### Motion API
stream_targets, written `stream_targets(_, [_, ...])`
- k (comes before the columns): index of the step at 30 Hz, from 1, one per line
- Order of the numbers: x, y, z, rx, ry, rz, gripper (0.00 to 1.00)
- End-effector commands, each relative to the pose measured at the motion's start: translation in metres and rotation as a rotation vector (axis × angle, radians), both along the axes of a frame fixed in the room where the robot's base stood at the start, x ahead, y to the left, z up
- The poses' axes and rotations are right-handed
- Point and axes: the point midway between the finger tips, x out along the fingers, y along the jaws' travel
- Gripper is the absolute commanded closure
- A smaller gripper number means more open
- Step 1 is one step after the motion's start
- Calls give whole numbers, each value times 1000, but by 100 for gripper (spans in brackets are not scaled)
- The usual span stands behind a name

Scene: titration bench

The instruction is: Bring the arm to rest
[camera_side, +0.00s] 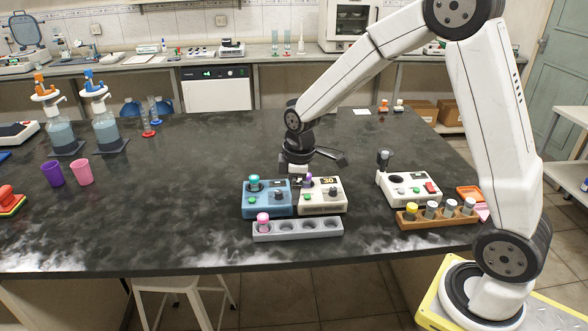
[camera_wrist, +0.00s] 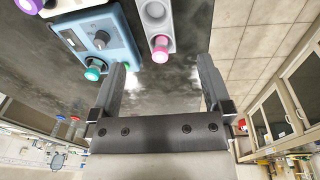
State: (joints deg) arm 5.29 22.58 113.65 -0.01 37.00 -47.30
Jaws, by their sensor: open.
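My gripper (camera_side: 303,174) is over the back edge of the blue and cream devices in the side view, where its fingers are hard to make out. In the wrist view my gripper (camera_wrist: 164,72) is open, with two dark fingers apart and nothing between them. The blue device (camera_side: 267,205) holds a teal-capped vial (camera_side: 254,182), which shows left of the fingers in the wrist view (camera_wrist: 93,72). The cream device (camera_side: 321,203) stands beside it, partly behind my gripper; a purple cap (camera_wrist: 86,3) shows at the top of the wrist view.
A grey rack (camera_side: 300,236) in front holds a pink-capped vial (camera_side: 263,219). A white device (camera_side: 407,188) and an orange rack (camera_side: 437,221) with several vials stand right. Purple (camera_side: 53,173) and pink (camera_side: 82,172) cups stand left. The bench's middle left is clear.

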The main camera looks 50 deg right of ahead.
Motion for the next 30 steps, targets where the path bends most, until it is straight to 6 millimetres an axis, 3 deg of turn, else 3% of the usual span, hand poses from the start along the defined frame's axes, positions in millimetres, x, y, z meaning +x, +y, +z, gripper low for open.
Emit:
stream_targets(12, [-100,31,2,86,-83,-500,0])
stream_targets(16, [-124,36,-1,113,-100,-618,0])
stream_targets(21, [-141,39,-4,134,-112,-706,0])
stream_targets(30, [-144,40,-4,139,-113,-724,0])
